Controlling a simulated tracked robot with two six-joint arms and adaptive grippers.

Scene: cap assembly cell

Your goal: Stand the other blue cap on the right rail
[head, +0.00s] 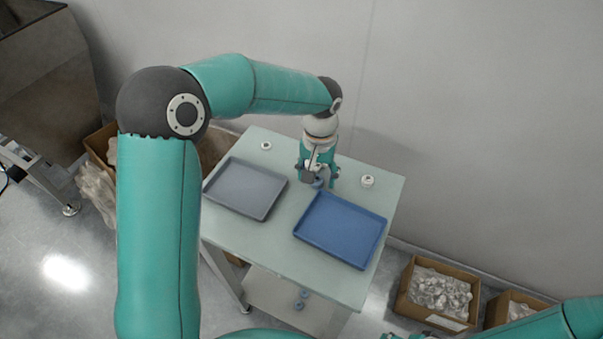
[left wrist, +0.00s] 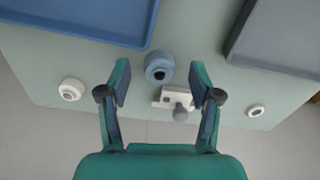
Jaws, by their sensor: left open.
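A round blue cap (left wrist: 160,67) with a dark centre hole sits on the table between my left fingertips in the left wrist view. In the head view the cap (head: 318,184) is partly hidden by my left gripper (head: 317,178). The same gripper (left wrist: 161,75) is open, with one finger on each side of the cap and no clear contact. A white block (left wrist: 175,97) with a grey knob lies beside the cap, nearer my palm. I cannot make out a rail for certain.
A grey tray (head: 216,199) and a blue tray (head: 325,253) lie on the pale table (head: 270,258). White round pieces (head: 266,146) (head: 368,181) sit near its far edge. Small blue-grey pieces (head: 302,296) show below. Boxes (head: 406,299) stand on the floor at right.

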